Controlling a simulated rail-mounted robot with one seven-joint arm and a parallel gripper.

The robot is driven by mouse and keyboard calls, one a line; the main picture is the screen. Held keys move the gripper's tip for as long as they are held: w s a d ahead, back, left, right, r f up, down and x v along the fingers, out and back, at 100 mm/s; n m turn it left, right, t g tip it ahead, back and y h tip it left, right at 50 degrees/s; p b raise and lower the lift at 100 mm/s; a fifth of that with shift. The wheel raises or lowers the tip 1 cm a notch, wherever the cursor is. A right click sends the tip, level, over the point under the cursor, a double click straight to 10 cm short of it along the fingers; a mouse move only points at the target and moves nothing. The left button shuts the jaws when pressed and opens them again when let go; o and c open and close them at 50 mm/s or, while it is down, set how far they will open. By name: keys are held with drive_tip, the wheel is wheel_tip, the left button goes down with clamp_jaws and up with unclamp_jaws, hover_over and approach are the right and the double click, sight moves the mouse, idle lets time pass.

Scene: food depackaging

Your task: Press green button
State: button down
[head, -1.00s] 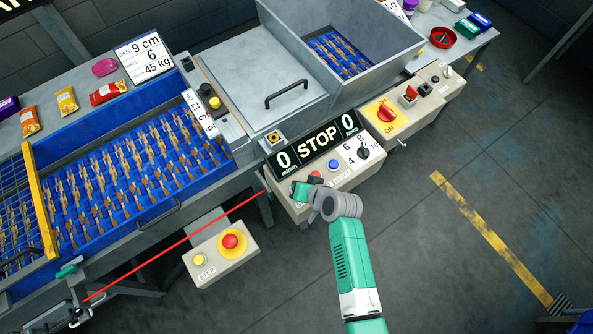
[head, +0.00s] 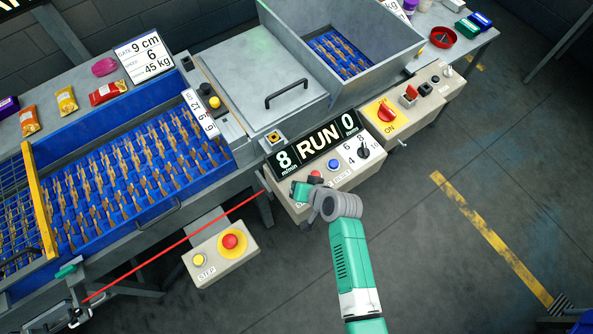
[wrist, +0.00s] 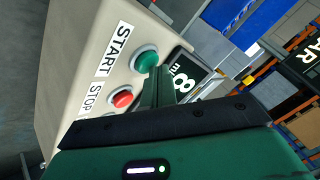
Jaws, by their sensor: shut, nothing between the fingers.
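The green button (wrist: 145,61) shows in the wrist view, beside the START label (wrist: 121,49) on a beige control box. My gripper (wrist: 157,80) is shut and empty, its fingertips right at the green button's edge; I cannot tell whether they are pressing it. The red stop button (wrist: 122,99) sits beside it above the STOP label (wrist: 95,98). The display (head: 318,140) reads 8, RUN, 0.
A blue button (head: 333,164) and a black selector knob (head: 363,151) are on the same box. A yellow ON switch box (head: 386,112) stands to the right. A STEP box with a red emergency button (head: 230,241) is at lower left. Open floor lies to the right.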

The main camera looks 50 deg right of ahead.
drive_tip(key=shift+r+p, duration=0.5)
drive_tip(key=shift+r, duration=0.2)
wheel_tip(320, 180, up, 5)
drive_tip(key=p, duration=0.4)
idle(1.1)
